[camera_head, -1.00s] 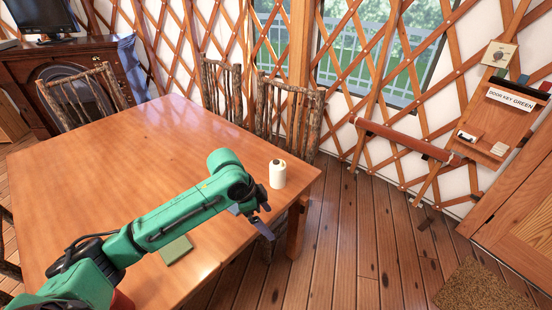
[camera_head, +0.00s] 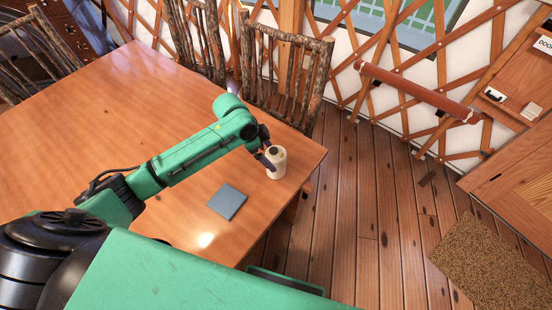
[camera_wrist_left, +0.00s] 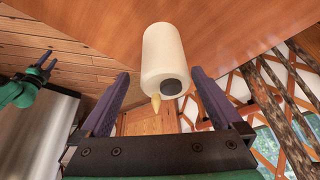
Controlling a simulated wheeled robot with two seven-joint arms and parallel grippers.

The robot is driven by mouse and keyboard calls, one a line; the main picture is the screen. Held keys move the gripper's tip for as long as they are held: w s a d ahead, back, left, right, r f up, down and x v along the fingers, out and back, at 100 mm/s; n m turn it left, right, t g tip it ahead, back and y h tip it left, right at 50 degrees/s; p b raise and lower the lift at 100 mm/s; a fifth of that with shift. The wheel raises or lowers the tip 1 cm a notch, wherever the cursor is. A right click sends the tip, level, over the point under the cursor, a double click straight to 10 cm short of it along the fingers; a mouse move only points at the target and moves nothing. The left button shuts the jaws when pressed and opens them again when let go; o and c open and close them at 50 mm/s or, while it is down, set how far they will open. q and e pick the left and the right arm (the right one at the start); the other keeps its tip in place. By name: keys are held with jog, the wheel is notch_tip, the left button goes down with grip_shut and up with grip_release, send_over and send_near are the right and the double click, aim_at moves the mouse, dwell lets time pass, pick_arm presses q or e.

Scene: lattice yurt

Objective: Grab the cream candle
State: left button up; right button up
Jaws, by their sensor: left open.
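The cream candle (camera_head: 277,163) is a short, pale cylinder with a dark spot on top. It stands upright on the wooden table (camera_head: 130,110) near its right corner. My left gripper (camera_head: 267,148) is open and at the candle's left side in the head view. In the left wrist view the candle (camera_wrist_left: 163,50) lies ahead, in line with the gap between the spread fingers, its dark-centred top towards me. Whether a finger touches it I cannot tell. My right gripper (camera_wrist_left: 44,64) shows small at the left of the wrist view, fingers apart and empty.
A flat blue-grey book-like item (camera_head: 228,202) lies on the table, nearer me than the candle. A rustic chair (camera_head: 285,75) stands close behind the table's far edge.

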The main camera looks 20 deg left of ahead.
pick_arm(q)
jog(key=x, duration=0.4)
jog(key=p+x, duration=0.1)
jog(key=x, duration=0.2)
jog(key=shift+w+a+f, duration=0.1)
jog(key=shift+w+a, duration=0.1)
jog(key=shift+a, duration=0.1)
jog(key=shift+f, duration=0.1)
jog(key=shift+c, duration=1.2)
jog(key=c, duration=1)
jog(key=shift+c, duration=0.9)
pick_arm(e)
jog(key=shift+w+a+r, duration=0.25)
jog(key=shift+w+r, duration=0.1)
jog(key=shift+w, duration=0.2)
jog(key=shift+w+a+r, duration=0.2)
jog(key=shift+w+r, duration=0.15)
jog(key=shift+w, duration=0.2)
